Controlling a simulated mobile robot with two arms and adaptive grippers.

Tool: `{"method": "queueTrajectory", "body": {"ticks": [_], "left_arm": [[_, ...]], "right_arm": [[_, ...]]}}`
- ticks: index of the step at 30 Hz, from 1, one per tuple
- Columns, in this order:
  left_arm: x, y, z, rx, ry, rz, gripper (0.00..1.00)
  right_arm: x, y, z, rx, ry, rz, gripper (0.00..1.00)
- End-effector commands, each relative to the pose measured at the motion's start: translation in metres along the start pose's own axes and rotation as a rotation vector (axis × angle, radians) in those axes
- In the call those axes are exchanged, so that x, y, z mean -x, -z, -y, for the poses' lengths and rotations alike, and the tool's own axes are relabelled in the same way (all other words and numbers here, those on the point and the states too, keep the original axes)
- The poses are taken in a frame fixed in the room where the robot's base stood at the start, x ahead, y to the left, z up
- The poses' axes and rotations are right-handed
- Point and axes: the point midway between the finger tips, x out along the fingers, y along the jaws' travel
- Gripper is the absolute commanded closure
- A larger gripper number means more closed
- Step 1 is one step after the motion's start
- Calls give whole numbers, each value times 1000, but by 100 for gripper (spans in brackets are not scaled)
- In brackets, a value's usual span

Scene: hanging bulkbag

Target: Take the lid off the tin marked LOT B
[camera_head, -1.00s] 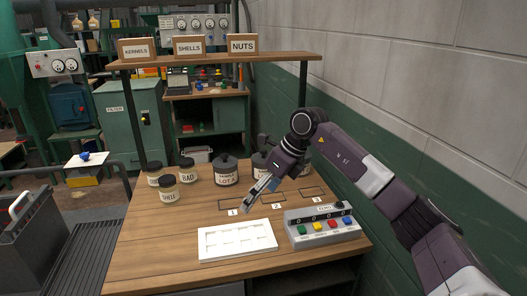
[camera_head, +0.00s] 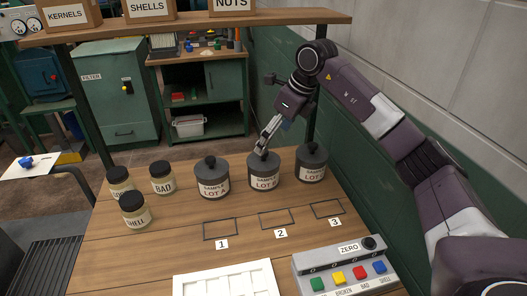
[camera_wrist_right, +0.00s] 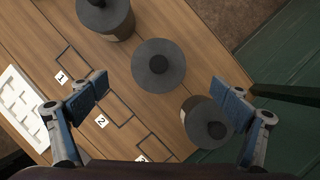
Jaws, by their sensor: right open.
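Three dark grey tins with knobbed lids stand in a row on the wooden bench. The left tin (camera_head: 213,180) reads LOT A. The middle tin (camera_head: 264,178) and the right tin (camera_head: 312,168) also read SAMPLE LOT, but their last letters are hard to make out. All three lids are on. My right gripper (camera_head: 265,140) is open and empty, pointing down over the middle tin. In the right wrist view, the middle tin's round lid (camera_wrist_right: 158,66) lies between and slightly ahead of the spread fingers (camera_wrist_right: 160,100). My left gripper is out of view.
Outlined places numbered 1, 2 (camera_head: 277,221) and 3 lie in front of the tins. Jars stand at left, including BAD (camera_head: 162,180) and SHELL (camera_head: 135,212). A white tray (camera_head: 180,285) and a button box (camera_head: 345,265) are at the front. A shelf (camera_head: 200,24) spans above.

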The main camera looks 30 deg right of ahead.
Motion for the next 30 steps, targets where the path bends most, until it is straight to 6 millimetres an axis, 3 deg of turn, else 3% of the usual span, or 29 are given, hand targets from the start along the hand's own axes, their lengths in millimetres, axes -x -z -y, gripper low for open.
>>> {"method": "queueTrajectory", "body": {"ticks": [4,18,26,30], "left_arm": [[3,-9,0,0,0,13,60],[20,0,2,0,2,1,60],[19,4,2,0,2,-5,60],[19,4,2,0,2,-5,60]], "right_arm": [[-14,0,-1,0,-3,-4,7],[-73,-5,-1,-1,-2,-3,7],[-78,-5,-1,0,-1,-1,7],[-78,-5,-1,0,-1,-1,19]]}}
